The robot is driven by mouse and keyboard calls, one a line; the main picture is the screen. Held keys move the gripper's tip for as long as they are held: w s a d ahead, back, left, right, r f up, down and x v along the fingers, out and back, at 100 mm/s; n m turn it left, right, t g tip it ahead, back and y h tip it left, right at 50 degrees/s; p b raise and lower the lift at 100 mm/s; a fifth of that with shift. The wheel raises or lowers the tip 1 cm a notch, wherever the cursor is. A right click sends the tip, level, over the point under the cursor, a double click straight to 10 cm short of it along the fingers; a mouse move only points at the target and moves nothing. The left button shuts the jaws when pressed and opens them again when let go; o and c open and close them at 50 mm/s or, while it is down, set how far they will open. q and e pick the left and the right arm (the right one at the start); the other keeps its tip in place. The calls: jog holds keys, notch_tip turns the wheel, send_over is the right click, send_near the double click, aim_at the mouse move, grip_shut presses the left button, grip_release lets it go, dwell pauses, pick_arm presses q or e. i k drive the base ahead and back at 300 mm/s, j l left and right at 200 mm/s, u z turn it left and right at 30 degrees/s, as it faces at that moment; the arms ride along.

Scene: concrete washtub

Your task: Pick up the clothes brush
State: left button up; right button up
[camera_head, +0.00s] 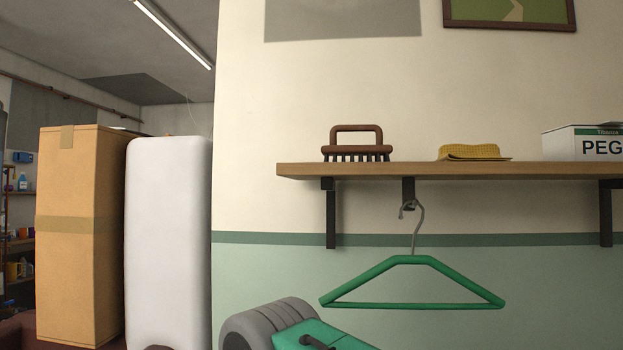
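The clothes brush (357,149) is brown, with a raised loop handle on top and dark bristles pointing down. It stands upright on the wooden shelf (450,170), near the shelf's left end. Nothing covers it. Neither my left gripper nor my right gripper shows in the camera_head view.
A tall cardboard box (75,280) and a white upright object (168,245) stand at left. Space above the brush is clear.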

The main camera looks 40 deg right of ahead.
aim_at(379, 150)
jog(key=z, duration=1.5)
